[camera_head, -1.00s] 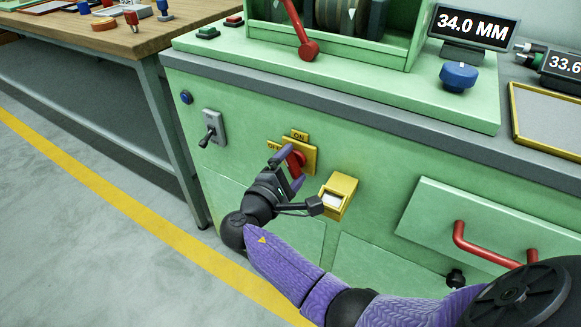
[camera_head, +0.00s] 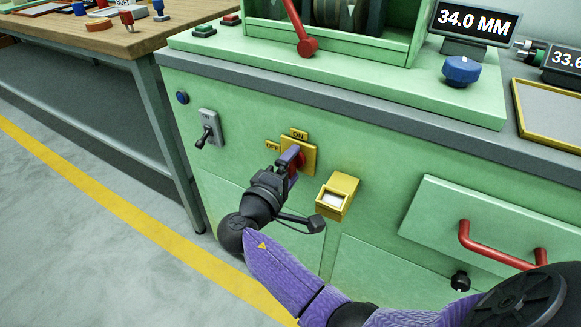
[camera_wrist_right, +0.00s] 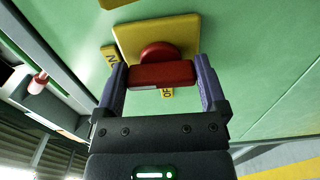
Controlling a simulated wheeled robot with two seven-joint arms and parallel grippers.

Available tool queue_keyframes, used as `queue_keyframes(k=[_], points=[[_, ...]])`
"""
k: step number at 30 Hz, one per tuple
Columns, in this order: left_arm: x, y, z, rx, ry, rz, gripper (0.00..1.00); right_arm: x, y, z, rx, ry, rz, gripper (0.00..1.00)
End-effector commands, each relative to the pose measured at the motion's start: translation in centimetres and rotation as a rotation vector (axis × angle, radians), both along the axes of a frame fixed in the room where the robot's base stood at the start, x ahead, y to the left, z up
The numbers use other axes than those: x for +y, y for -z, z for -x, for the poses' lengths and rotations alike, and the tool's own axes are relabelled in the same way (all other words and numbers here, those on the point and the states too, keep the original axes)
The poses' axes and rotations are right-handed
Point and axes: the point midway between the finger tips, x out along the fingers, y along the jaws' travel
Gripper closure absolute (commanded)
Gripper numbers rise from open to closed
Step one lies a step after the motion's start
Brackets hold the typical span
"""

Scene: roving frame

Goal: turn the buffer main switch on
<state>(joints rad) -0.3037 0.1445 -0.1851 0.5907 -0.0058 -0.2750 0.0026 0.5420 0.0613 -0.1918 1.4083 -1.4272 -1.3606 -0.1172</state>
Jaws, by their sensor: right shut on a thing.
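The main switch is a red rotary handle (camera_wrist_right: 162,74) on a yellow square plate (camera_head: 311,155) on the green machine's front. An ON tag (camera_head: 299,134) sits above the plate and an OFF tag (camera_head: 272,146) at its left. My right gripper (camera_head: 291,163) is at the plate, its fingers on either side of the red handle and shut on it. The fingers hide much of the handle in the head view, so I cannot tell exactly which tag it points to. My left gripper is out of view.
A grey toggle switch (camera_head: 207,129) is to the left of the plate. A yellow box (camera_head: 337,196) juts out close at the right, near my right wrist. A drawer with a red handle (camera_head: 500,246) is further right. A workbench (camera_head: 130,38) stands at the left.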

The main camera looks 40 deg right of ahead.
Motion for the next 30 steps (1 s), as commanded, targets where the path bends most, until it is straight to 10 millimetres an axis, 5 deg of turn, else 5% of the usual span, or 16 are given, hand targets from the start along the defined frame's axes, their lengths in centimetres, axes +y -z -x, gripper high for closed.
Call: queue_keyframes(k=[9,10,11,19,30], points=[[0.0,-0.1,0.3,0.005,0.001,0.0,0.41,0.1,0.1,0.0,0.001,-0.001,-0.004,0.68],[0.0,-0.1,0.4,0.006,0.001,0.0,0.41,0.1,0.1,0.0,0.001,-0.001,-0.004,0.03],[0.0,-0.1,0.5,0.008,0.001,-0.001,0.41,0.1,0.1,0.0,0.001,-0.001,-0.004,0.0],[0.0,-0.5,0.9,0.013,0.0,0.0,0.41,0.7,-0.1,0.2,0.0,-0.002,-0.003,0.0],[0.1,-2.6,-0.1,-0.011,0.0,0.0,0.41,8.3,-0.1,3.4,0.001,-0.002,-0.005,0.0]])
